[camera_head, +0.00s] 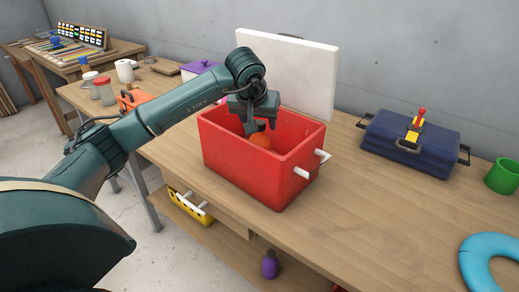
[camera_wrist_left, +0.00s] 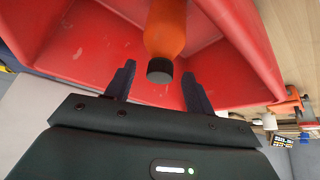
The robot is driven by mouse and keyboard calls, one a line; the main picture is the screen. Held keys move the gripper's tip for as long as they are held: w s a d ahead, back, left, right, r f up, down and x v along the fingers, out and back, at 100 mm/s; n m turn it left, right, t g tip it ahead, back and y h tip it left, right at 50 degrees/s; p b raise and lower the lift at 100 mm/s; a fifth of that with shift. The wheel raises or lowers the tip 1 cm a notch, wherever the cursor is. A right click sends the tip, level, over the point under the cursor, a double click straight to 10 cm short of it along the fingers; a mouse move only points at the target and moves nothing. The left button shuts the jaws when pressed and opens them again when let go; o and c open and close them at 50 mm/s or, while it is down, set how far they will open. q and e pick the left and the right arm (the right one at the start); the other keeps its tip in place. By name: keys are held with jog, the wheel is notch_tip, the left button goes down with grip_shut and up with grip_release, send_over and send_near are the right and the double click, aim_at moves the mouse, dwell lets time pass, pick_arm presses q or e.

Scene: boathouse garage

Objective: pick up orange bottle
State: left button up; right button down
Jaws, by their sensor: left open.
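The orange bottle (camera_head: 260,140) stands inside a red cooler box (camera_head: 262,180) on the workbench, and only its upper part shows above the near wall. In the left wrist view the orange bottle (camera_wrist_left: 166,30) has a dark cap (camera_wrist_left: 160,70) that points toward my gripper. My left gripper (camera_head: 257,126) reaches down into the box from above. In the left wrist view its two fingers (camera_wrist_left: 158,88) are apart, one to each side of the cap, and the bottle is not clamped. My right gripper is not in view.
The box's white lid (camera_head: 290,70) stands open behind it. Jars and an orange item (camera_head: 133,99) are at the left. Bench space right of the box is clear.

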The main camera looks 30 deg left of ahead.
pick_arm(q)
jog(key=shift+x, duration=1.05)
grip_shut()
